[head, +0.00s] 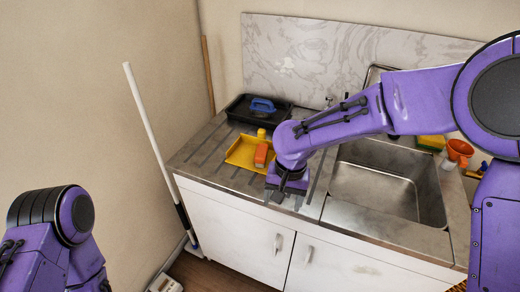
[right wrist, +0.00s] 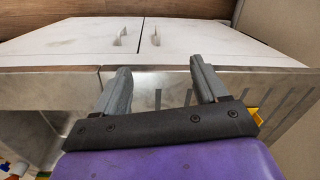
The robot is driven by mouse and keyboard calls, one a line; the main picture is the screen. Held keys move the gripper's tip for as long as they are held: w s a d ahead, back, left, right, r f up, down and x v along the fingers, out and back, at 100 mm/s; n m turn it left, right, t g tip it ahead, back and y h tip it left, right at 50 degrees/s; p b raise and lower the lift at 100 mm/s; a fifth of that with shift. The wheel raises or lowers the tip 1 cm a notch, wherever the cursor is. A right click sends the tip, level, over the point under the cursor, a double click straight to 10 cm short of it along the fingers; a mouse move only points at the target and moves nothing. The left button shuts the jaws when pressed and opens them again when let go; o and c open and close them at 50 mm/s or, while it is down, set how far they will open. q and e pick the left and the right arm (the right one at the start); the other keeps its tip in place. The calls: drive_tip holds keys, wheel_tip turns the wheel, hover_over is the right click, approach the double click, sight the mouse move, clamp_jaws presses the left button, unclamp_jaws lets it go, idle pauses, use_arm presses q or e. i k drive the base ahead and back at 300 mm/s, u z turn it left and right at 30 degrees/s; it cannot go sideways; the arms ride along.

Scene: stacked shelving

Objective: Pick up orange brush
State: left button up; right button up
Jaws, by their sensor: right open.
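The orange brush (head: 261,154) lies in a yellow dustpan (head: 239,152) on the drainboard left of the sink in the head view. My right gripper (head: 286,194) is over the drainboard, to the right of the brush and nearer the front edge, apart from it. In the right wrist view my right gripper (right wrist: 160,70) has its two fingers spread with nothing between them. A bit of yellow (right wrist: 255,115) shows beside the gripper there; the brush is not visible in that view. My left arm shows at lower left, but its gripper is out of view.
A black tray (head: 240,110) with a blue-handled tool (head: 262,105) stands behind the dustpan. A white pole (head: 150,140) leans by the left wall. White cabinet doors (head: 235,235) are below.

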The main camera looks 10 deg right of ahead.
sight(260, 158)
drive_tip(key=i, duration=0.85)
